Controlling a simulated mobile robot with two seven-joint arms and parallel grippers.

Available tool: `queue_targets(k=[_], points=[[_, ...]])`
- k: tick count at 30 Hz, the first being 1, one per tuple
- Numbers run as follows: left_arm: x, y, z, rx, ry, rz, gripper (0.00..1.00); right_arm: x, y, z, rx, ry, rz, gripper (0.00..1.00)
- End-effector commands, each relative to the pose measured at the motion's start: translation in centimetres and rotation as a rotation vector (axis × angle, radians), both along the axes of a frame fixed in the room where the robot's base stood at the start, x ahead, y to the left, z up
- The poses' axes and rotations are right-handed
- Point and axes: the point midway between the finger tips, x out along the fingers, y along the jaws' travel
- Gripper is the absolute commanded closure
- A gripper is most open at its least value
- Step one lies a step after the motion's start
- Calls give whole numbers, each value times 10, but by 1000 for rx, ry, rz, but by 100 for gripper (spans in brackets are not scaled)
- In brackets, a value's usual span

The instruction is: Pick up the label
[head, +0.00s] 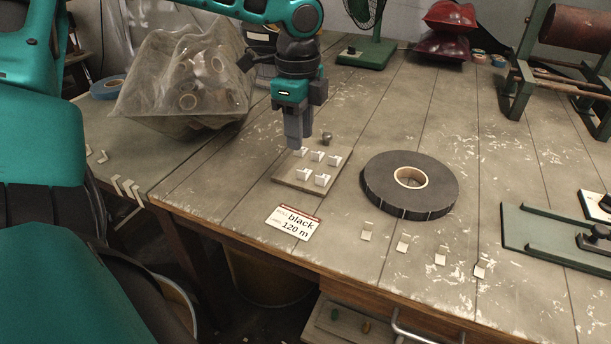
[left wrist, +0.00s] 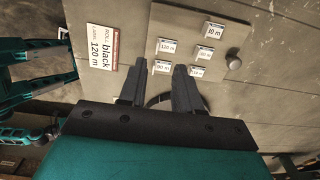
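Several small white labels stand on a flat board (head: 282,176) on the table. In the left wrist view they read 10 m, 120 m (left wrist: 166,45), 80 m (left wrist: 161,67) and others too small to read. My left gripper (head: 298,146) points down over the board's back left part. It is open, with a gap between its fingers (left wrist: 160,65) and nothing held. I cannot tell how high above the labels it is. A card (head: 294,222) reads "black 120 m"; it also shows in the left wrist view (left wrist: 101,60).
A black tape roll (head: 375,190) lies right of the board. Several loose bent tags (head: 403,243) line the front edge. A clear bag of rolls (head: 185,85) stands at the left. A green fixture (head: 550,232) is at the right. A round knob (head: 327,138) sits at the board's back.

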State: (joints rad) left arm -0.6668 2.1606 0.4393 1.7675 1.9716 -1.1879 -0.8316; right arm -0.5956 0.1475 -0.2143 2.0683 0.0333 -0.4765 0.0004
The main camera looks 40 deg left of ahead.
Motion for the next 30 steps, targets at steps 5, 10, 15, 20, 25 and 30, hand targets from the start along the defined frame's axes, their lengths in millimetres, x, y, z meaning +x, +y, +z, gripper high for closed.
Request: queue_targets(k=[5,10,15,20,25,30], points=[[0,0,-25,1,0,-1,67,0,0,-8,-1,1,1,0],[-1,0,-38,2,2,-1,67,0,0,-14,-2,1,3,0],[-4,0,-65,1,3,0,67,0,-1,-25,-6,1,5,0],[-4,0,-79,2,2,0,67,0,-1,-28,-6,0,5,0],[-3,0,-79,1,-1,1,67,1,-1,-27,-6,-2,5,0],[-3,0,-79,1,0,1,76,1,-1,-26,-6,-4,4,0]])
